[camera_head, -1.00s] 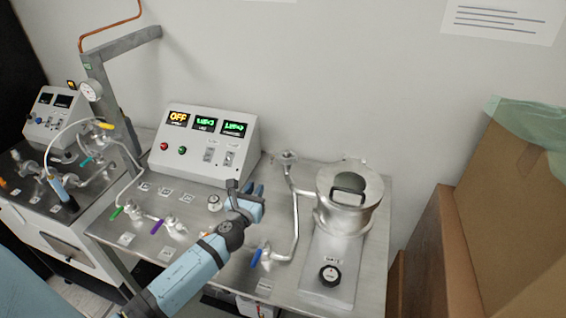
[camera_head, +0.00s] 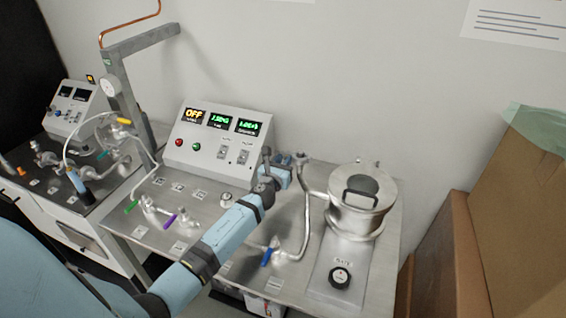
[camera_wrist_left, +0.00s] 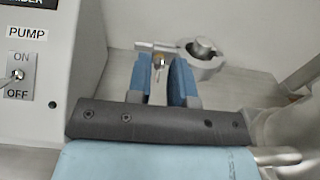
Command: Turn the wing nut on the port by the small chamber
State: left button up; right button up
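The small chamber (camera_head: 362,215) is a metal cylinder with a black-handled lid on the right of the metal bench. A small port (camera_head: 301,159) tops the pipe left of it. In the left wrist view the port's round metal fitting (camera_wrist_left: 203,52) shows beyond my fingers, with the wing nut (camera_wrist_left: 159,62) on its left side. My left gripper (camera_head: 284,172) is beside the port, its blue fingers (camera_wrist_left: 161,82) parted. The wing nut shows in line with the gap between the fingertips; I cannot tell if they touch it. My right gripper is not in view.
The control box (camera_head: 213,140) stands close to the left of my gripper. A blue-handled valve (camera_head: 267,256) and a black knob (camera_head: 340,277) are on the front of the bench. Cardboard boxes (camera_head: 515,215) stand at the right.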

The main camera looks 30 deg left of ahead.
pick_arm(q)
grip_shut()
